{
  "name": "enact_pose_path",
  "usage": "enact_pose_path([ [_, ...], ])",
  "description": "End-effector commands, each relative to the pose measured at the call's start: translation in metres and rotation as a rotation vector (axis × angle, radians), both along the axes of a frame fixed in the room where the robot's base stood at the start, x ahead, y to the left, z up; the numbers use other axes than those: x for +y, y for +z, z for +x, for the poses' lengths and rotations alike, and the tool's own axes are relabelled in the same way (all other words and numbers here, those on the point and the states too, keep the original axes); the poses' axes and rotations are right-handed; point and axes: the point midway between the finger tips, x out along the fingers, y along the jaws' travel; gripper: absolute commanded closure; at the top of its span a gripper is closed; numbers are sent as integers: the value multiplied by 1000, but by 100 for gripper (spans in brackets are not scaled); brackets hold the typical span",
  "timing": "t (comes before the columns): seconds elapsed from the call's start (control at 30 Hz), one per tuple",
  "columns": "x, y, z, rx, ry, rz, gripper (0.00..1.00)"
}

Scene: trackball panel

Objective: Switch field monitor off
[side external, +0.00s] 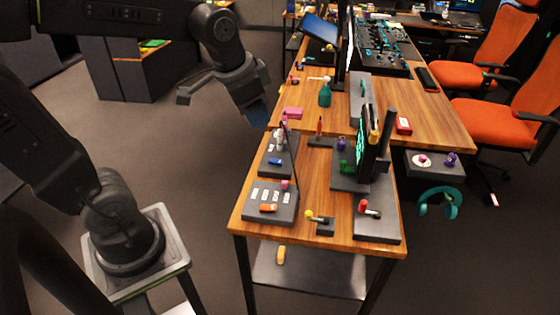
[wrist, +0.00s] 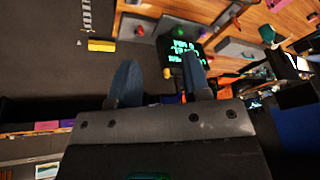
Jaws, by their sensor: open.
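A dark upright monitor with green lit text (side external: 364,145) stands on a grey base (side external: 350,183) on the near wooden table; I take it for the field monitor. It is seen nearly edge-on. A yellow knob (side external: 374,137) is at its edge. In the wrist view the lit screen (wrist: 184,58) shows past my fingers, with the yellow knob (wrist: 167,73) at its edge. My gripper (side external: 256,112) is open and empty, up and left of the table, apart from the monitor. Its two blue fingers stand apart in the wrist view (wrist: 160,62).
Panels with small coloured controls (side external: 270,202) stand left of the monitor. A red-knobbed lever (side external: 369,210) and a yellow-knobbed lever (side external: 318,217) are near the front edge. Orange chairs (side external: 495,120) are at right.

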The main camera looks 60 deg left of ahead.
Motion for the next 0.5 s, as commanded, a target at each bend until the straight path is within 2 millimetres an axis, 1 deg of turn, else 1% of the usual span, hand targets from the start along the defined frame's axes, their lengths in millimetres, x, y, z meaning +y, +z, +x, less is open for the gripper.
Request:
enact_pose_path([
  [0.03, 12, -5, 20, 36, -27, 15, 51],
  [0.07, 18, -7, 31, 51, -49, 25, 49],
  [0.1, 27, -11, 45, 73, -77, 36, 49],
  [0.17, 41, -20, 65, 105, -120, 52, 49],
  [0.2, 51, -27, 78, 126, -150, 60, 49],
  [0.27, 66, -39, 97, 157, -195, 70, 49],
  [0.3, 78, -48, 109, 178, -226, 75, 49],
  [0.37, 95, -64, 126, 209, -271, 80, 49],
  [0.4, 107, -75, 136, 228, -303, 82, 49],
  [0.47, 125, -95, 150, 258, -350, 82, 49],
  [0.5, 137, -109, 158, 276, -380, 81, 49],
])
